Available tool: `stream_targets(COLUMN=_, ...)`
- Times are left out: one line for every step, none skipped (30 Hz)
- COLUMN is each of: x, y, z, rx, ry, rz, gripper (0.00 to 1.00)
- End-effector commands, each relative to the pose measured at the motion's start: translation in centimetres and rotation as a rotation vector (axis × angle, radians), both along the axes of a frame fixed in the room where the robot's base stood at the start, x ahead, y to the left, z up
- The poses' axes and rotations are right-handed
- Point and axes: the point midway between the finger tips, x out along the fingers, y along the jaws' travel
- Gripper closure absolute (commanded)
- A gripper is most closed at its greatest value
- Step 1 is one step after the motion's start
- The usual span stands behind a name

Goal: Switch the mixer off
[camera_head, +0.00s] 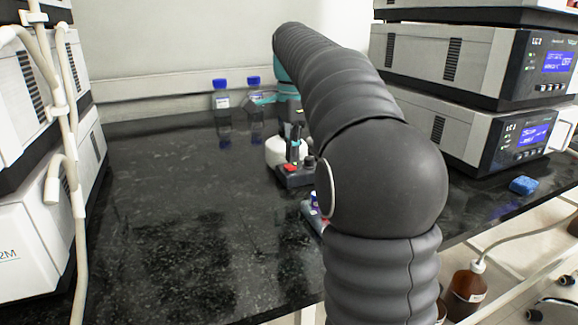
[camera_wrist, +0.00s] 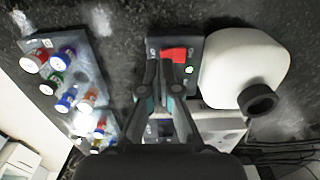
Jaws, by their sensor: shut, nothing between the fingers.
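The mixer (camera_wrist: 158,46) is a dark box with a red switch (camera_wrist: 175,55) and a small green light (camera_wrist: 189,70) beside it, which looks lit. "ON" and "OFF" style marks on it are too small to read surely. In the head view the mixer (camera_head: 297,178) stands on the black bench, with its red switch (camera_head: 289,168) showing. My gripper (camera_wrist: 161,65) is shut and empty. Its tips are over the mixer, close to the left end of the switch; I cannot tell whether they touch it. The fingers hide part of the mixer.
Blue-capped bottles (camera_head: 221,99) stand at the back. The bench's left middle (camera_head: 190,200) is clear.

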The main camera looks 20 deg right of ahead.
Motion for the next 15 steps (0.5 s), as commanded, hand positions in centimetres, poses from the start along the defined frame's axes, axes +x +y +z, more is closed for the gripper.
stream_targets(x=-0.01, y=0.00, z=-0.11, rx=0.000, ry=0.000, rz=0.000, gripper=1.00)
stream_targets(x=-0.01, y=0.00, z=-0.15, rx=0.000, ry=0.000, rz=0.000, gripper=1.00)
stream_targets(x=-0.01, y=0.00, z=-0.20, rx=0.000, ry=0.000, rz=0.000, gripper=1.00)
stream_targets(x=-0.01, y=0.00, z=-0.24, rx=0.000, ry=0.000, rz=0.000, gripper=1.00)
stream_targets(x=-0.01, y=0.00, z=-0.27, rx=0.000, ry=0.000, rz=0.000, gripper=1.00)
stream_targets(x=-0.01, y=0.00, z=-0.33, rx=0.000, ry=0.000, rz=0.000, gripper=1.00)
stream_targets(x=-0.01, y=0.00, z=-0.37, rx=0.000, ry=0.000, rz=0.000, gripper=1.00)
stream_targets(x=-0.01, y=0.00, z=-0.40, rx=0.000, ry=0.000, rz=0.000, gripper=1.00)
stream_targets(x=-0.01, y=0.00, z=-0.45, rx=0.000, ry=0.000, rz=0.000, gripper=1.00)
stream_targets(x=-0.01, y=0.00, z=-0.49, rx=0.000, ry=0.000, rz=0.000, gripper=1.00)
stream_targets(x=-0.01, y=0.00, z=-0.53, rx=0.000, ry=0.000, rz=0.000, gripper=1.00)
stream_targets(x=-0.01, y=0.00, z=-0.58, rx=0.000, ry=0.000, rz=0.000, gripper=1.00)
stream_targets(x=-0.01, y=0.00, z=-0.62, rx=0.000, ry=0.000, rz=0.000, gripper=1.00)
stream_targets(x=-0.01, y=0.00, z=-0.65, rx=0.000, ry=0.000, rz=0.000, gripper=1.00)
stream_targets(x=-0.01, y=0.00, z=-0.70, rx=0.000, ry=0.000, rz=0.000, gripper=1.00)
